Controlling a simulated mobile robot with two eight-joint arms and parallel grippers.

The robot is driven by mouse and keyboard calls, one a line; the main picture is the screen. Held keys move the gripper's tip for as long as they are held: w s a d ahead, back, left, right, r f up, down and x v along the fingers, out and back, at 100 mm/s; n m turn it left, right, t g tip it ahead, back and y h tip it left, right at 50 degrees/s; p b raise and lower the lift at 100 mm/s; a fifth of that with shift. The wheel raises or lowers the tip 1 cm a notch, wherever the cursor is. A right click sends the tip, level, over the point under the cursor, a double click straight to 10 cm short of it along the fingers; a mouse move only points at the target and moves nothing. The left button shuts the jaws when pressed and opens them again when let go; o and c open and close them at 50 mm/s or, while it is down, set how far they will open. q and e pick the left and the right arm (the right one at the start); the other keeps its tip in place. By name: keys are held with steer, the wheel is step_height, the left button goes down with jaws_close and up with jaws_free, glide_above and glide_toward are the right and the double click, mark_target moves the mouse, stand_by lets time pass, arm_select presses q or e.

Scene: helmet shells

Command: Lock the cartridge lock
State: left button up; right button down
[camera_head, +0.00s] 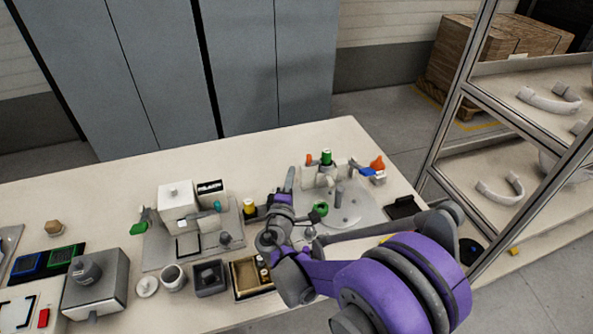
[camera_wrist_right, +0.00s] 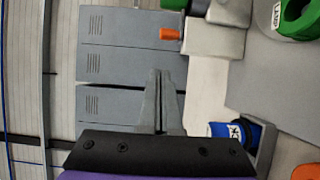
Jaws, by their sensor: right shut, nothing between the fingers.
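No part is clearly readable as the cartridge lock. A blue part (camera_wrist_right: 235,132) with a partly hidden white label sits in a grey holder at the lower right of the right wrist view. In the head view, a blue lever (camera_head: 367,172) stands at the right fixture and a teal handle (camera_head: 217,206) at the left fixture; I cannot tell whether either is the labelled part. My right gripper (camera_head: 290,172) is raised between the fixtures, and its fingertips (camera_wrist_right: 158,74) are shut and empty. It appears apart from the labelled part. My left gripper is out of view.
The right fixture (camera_head: 362,213) carries a green cap (camera_head: 326,157), an orange part (camera_head: 308,159) and a green ring (camera_head: 320,209). Bins, a cup (camera_head: 173,278) and a grey box (camera_head: 95,285) crowd the front left. The table (camera_head: 300,140) is clear at the back.

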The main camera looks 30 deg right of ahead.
steer(key=v, duration=0.7)
steer(key=shift+s, duration=0.35)
steer(key=shift+a+f, duration=0.1)
steer(key=shift+f, duration=0.05)
steer(key=s+d+f+m+g+y+p, duration=0.15)
steer(key=s+m+g+y+p, duration=0.35)
steer(key=s, duration=0.5)
steer(key=s+a+m+g+y+p, duration=0.2)
steer(key=s+a+m+y, duration=0.3)
steer(key=s+a, duration=0.4)
steer(key=shift+s+a+r+g+y+p, duration=0.3)
steer(key=shift+s+a+r+g+y, duration=0.15)
steer(key=shift+a+g+y, duration=0.3)
